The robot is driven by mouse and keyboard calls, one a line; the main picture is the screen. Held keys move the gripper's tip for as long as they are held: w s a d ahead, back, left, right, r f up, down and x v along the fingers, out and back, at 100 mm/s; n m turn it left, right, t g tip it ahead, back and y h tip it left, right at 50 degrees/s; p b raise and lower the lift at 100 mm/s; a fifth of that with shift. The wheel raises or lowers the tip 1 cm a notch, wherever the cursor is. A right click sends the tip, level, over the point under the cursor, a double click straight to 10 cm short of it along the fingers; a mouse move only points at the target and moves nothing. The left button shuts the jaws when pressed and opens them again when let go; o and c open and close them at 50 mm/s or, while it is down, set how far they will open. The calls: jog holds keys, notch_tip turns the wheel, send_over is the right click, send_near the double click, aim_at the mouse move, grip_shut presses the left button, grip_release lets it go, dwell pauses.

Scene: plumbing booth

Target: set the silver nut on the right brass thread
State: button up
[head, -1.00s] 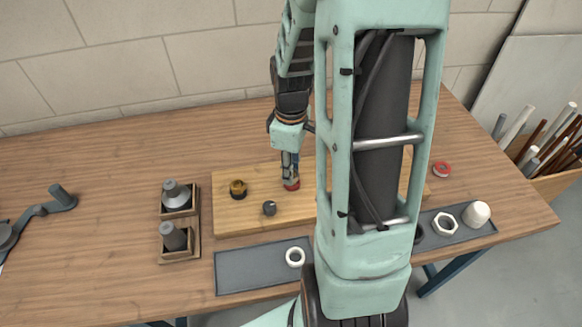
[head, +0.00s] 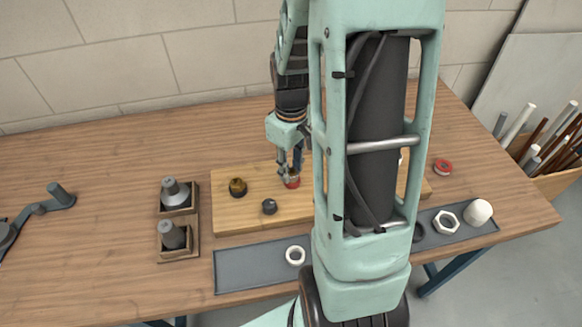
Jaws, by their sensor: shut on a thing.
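My gripper (head: 290,175) is low over the wooden board (head: 240,219), at a small red piece (head: 293,183). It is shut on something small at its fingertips. I cannot tell whether this is the silver nut, nor whether the red piece is part of it. A brass fitting (head: 238,187) stands on the left of the board. No second brass thread can be made out; my arm hides much of the board's right part. A pale hexagonal nut (head: 447,221) and a white ring (head: 295,256) lie on the grey strip in front of the board.
A dark round piece (head: 269,206) stands at the board's front. Wooden holders with grey cones (head: 175,193) are to its left. A red ring (head: 442,167) and a white cap (head: 478,212) are at the right.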

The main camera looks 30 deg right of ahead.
jog(key=shift+m, duration=0.5)
jog(key=o, duration=1.2)
jog(key=shift+o, duration=0.5)
jog(key=o, duration=0.8)
jog(key=shift+c, duration=0.2)
jog(key=shift+r+p, duration=1.95)
jog(key=shift+r, duration=0.55)
